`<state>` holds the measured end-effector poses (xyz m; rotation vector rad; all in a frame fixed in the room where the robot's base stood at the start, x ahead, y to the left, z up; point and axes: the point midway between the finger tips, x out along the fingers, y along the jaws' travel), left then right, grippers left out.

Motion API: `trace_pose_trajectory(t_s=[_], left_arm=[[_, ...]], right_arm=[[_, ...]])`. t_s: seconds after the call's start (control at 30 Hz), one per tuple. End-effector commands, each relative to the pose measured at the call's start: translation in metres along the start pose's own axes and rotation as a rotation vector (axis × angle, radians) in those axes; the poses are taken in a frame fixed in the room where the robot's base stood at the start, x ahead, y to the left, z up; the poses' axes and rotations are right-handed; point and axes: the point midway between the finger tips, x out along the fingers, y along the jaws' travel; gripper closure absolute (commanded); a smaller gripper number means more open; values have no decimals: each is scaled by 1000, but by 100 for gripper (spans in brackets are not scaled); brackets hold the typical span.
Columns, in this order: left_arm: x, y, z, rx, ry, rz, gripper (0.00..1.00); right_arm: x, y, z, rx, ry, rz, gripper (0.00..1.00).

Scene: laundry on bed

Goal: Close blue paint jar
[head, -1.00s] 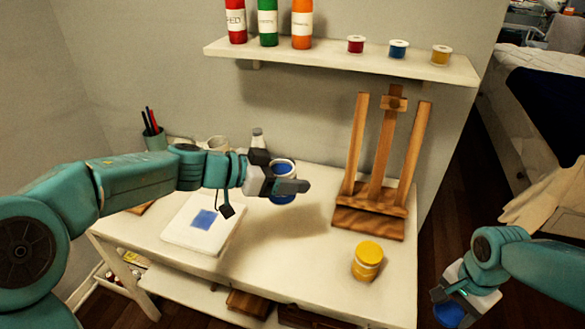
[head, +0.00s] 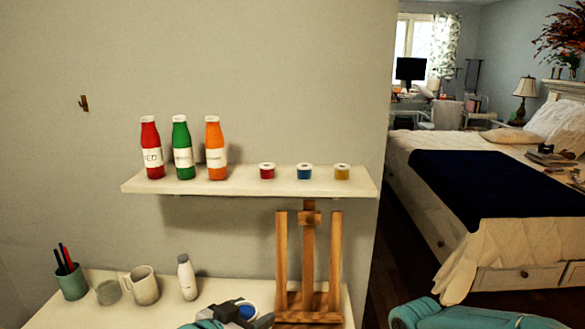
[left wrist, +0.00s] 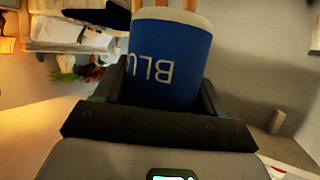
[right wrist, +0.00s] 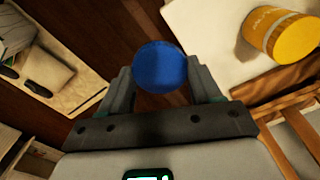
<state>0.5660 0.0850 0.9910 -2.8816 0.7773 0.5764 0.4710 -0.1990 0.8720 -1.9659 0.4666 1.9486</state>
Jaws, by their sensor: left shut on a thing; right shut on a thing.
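The blue paint jar (head: 247,311) shows at the bottom edge of the head view, its white rim around a blue top. In the left wrist view the jar (left wrist: 168,62) has a blue label reading "BLU". My left gripper (left wrist: 165,82) is shut on its sides; in the head view this gripper (head: 252,319) is partly cut off. My right gripper (right wrist: 160,84) is shut on a round blue lid (right wrist: 160,66), held apart from the jar over the floor beside the table. The right gripper is out of the head view; only its arm shows.
An easel (head: 308,270) stands behind the jar. A yellow jar (right wrist: 280,36) stands on the white table (right wrist: 212,38). A mug (head: 143,286), a white bottle (head: 187,278) and a pen cup (head: 71,283) stand at the back. A wall shelf (head: 250,183) holds bottles and small pots.

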Motion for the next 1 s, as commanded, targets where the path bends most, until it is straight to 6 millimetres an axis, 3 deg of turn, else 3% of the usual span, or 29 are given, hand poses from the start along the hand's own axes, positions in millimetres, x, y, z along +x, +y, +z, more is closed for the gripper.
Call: trace_pose_trajectory(t_s=[0.17, 0.4, 0.5, 0.57, 1.0], left_arm=[[-1, -15, 18, -60, -3, -139, 85], [-22, -62, 89, -186, -8, -458, 85], [-33, -77, 105, -214, -2, -523, 85], [-37, -85, 108, -217, 2, -533, 85], [-36, -83, 105, -200, 4, -488, 85]], right_arm=[[-6, -2, 2, -85, -1, 1, 64], [-7, -3, 3, -302, -6, 3, 64], [-7, -2, 3, -381, -8, 3, 64], [-7, -2, 4, -428, -8, 3, 64], [-7, -2, 3, -473, -8, 3, 64]])
